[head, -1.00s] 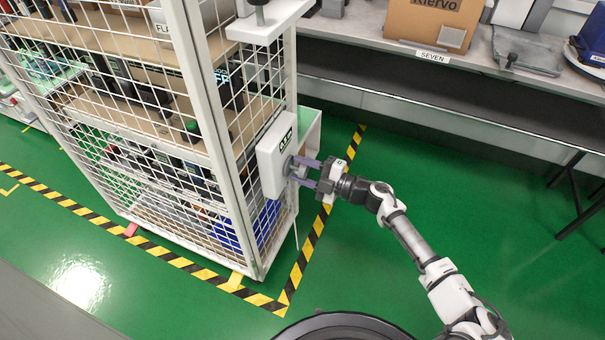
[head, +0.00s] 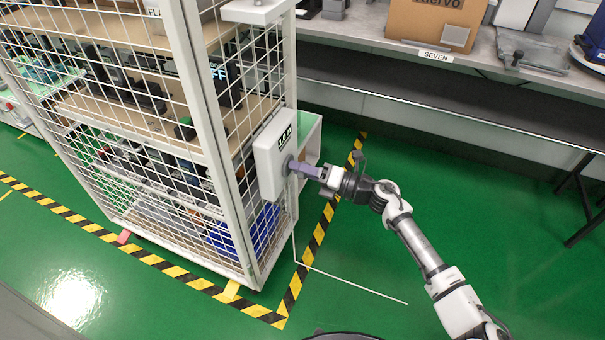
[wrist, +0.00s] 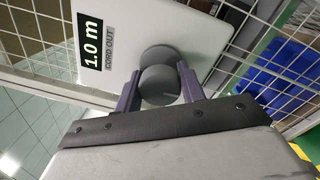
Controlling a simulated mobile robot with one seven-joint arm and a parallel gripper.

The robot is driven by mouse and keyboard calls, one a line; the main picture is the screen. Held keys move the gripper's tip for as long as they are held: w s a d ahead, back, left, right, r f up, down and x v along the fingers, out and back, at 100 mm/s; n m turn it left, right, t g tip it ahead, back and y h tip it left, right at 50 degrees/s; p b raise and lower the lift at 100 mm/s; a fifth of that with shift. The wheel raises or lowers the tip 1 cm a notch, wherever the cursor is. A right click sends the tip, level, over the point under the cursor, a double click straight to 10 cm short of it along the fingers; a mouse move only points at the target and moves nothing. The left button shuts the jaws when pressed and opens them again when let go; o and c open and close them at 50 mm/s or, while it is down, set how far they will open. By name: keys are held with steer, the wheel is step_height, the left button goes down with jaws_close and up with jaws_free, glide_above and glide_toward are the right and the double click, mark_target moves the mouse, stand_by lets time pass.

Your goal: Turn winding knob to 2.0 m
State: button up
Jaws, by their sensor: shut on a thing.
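A white winder box (head: 268,160) is mounted on the right side of the wire-mesh cage. Its small display (wrist: 92,40) reads "1.0 m CORD OUT" in the wrist view. The round dark grey winding knob (wrist: 160,86) stands out from the box face; in the head view it is mostly hidden by the fingers. My gripper (wrist: 157,74) is shut on the knob, with a purple-grey finger on each side of it. It also shows at the box in the head view (head: 294,167). A thin white cord (head: 350,283) hangs below the box and runs along the floor to the right.
The mesh cage (head: 213,150) holds shelves of devices. Yellow-black tape (head: 321,225) marks the floor around it. A bench (head: 385,57) labelled "SEVEN" carries a cardboard box (head: 433,22) at the back. Green floor (head: 480,220) is open to the right.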

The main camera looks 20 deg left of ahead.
steer(key=n+b, duration=0.2)
steer(key=n, duration=0.2)
steer(key=shift+f+n, duration=0.1)
steer(key=shift+n, duration=0.3)
steer(key=n+b, duration=0.2)
steer(key=n, duration=0.2)
steer(key=shift+n+g+b, duration=0.3)
steer(key=shift+n, duration=0.1)
steer(key=n+b, duration=0.2)
steer(key=n, duration=0.2)
steer(key=shift+n, duration=0.3)
steer(key=n+b, duration=0.2)
steer(key=n, duration=0.2)
steer(key=n+b, duration=0.2)
steer(key=n, duration=0.3)
steer(key=shift+s+f+h+b, duration=0.1)
steer(key=shift+h+b, duration=0.2)
steer(key=n+b, duration=0.2)
steer(key=n, duration=0.2)
steer(key=n+b, duration=0.2)
steer(key=n, duration=0.2)
steer(key=shift+n, duration=0.3)
steer(key=shift+n+b, duration=0.95)
steer(key=shift+n, duration=0.65)
